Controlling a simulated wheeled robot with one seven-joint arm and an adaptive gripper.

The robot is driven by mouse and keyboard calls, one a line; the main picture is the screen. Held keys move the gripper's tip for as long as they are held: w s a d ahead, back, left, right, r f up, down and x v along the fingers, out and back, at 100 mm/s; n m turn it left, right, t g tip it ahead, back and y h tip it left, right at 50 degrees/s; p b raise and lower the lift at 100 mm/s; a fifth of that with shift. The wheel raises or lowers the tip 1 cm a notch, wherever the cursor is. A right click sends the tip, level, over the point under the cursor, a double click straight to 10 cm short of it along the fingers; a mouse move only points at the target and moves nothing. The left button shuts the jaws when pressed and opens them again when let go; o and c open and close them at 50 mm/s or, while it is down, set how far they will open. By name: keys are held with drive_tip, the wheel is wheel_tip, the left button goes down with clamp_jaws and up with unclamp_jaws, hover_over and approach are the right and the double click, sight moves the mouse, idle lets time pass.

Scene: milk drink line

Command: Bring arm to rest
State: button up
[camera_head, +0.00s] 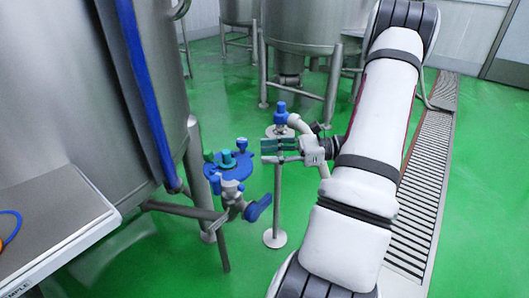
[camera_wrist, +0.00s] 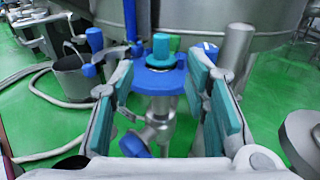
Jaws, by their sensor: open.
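My gripper (camera_head: 268,151) is open and empty at the middle of the head view, with its teal-padded fingers spread. My white arm (camera_head: 370,120) is bent and extended across the right of that view. Just left of the fingertips stands a valve with a blue plate (camera_head: 229,174) and a teal knob (camera_head: 227,157). In the wrist view the teal knob (camera_wrist: 161,44) and blue plate (camera_wrist: 158,81) show between and beyond my open fingers (camera_wrist: 163,95). The fingers appear apart from the valve. A blue handle (camera_head: 258,208) sticks out below the plate.
A blue-topped fitting (camera_head: 281,113) is just behind my gripper. More tanks (camera_head: 300,25) stand at the back. A floor grate (camera_head: 424,180) runs at right; green floor beside it is clear.

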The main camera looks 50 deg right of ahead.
idle(0.4)
drive_tip(key=s+a+r+n+g, duration=0.1)
drive_tip(key=a+r+n+g, duration=0.45)
drive_tip(key=a, duration=0.55)
drive_tip(key=s+a+r+n+g, duration=0.1)
drive_tip(key=a+r+n+g, duration=0.5)
drive_tip(key=a, duration=0.6)
drive_tip(key=s+a+r+n+g+h, duration=0.1)
drive_tip(key=s+a+n+g+h, duration=0.35)
drive_tip(key=s+a+n, duration=0.3)
drive_tip(key=s+n+t+h, duration=0.3)
drive_tip(key=s+n+h, duration=0.45)
drive_tip(key=s, duration=0.25)
wheel_tip(320, 180, up, 36)
drive_tip(key=d+n+t+p, duration=0.1)
drive_tip(key=t+p, duration=0.3)
drive_tip(key=p, duration=3)
drive_tip(key=shift+s+r+y+p, duration=0.15)
drive_tip(key=shift+r+y+p, duration=0.1)
drive_tip(key=shift+y+p, duration=0.1)
drive_tip(key=shift+d, duration=0.1)
